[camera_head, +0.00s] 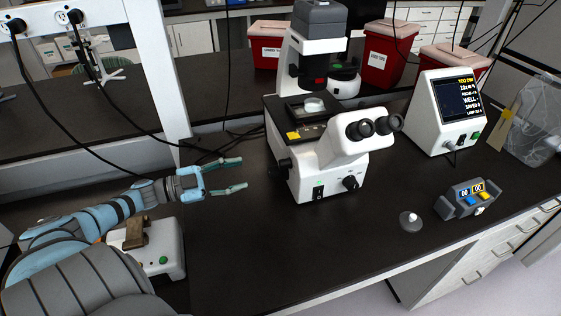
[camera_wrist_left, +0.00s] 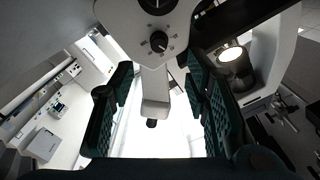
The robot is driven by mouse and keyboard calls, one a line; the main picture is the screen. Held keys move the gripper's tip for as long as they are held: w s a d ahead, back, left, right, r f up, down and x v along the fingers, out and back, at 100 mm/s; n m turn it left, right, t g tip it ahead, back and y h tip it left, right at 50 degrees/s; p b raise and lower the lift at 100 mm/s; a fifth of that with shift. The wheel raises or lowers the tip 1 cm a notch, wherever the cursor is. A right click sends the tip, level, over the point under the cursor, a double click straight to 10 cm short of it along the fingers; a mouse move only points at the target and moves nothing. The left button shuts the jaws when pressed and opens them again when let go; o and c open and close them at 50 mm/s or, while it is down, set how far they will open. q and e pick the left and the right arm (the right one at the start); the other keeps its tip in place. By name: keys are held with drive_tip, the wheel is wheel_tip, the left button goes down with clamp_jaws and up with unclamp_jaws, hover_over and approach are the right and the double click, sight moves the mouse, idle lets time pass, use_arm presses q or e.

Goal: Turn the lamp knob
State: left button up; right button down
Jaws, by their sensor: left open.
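The white microscope (camera_head: 318,180) stands on the dark bench. A black knob (camera_head: 350,182) sits low on its front, right of a green switch (camera_head: 319,188). Another dark knob (camera_head: 283,166) is on its left side. No label shows which is the lamp knob. My left gripper (camera_head: 243,175) is open and empty, pointing right, a short gap left of the microscope. In the left wrist view, a black knob with tick marks (camera_wrist_left: 158,41) is on a white body, beyond and above the open fingers (camera_wrist_left: 157,75). My right gripper is not in view.
A small white device with a green button (camera_head: 163,260) sits under my left arm. A grey control box (camera_head: 467,198) and a round grey puck (camera_head: 410,222) are at right. A screen unit (camera_head: 446,112) and red bins stand behind. Bench in front of the microscope is clear.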

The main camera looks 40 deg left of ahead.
sight(279, 165)
use_arm(q)
drive_tip(key=x, duration=1.1)
drive_tip(key=shift+d, duration=0.2)
clamp_jaws()
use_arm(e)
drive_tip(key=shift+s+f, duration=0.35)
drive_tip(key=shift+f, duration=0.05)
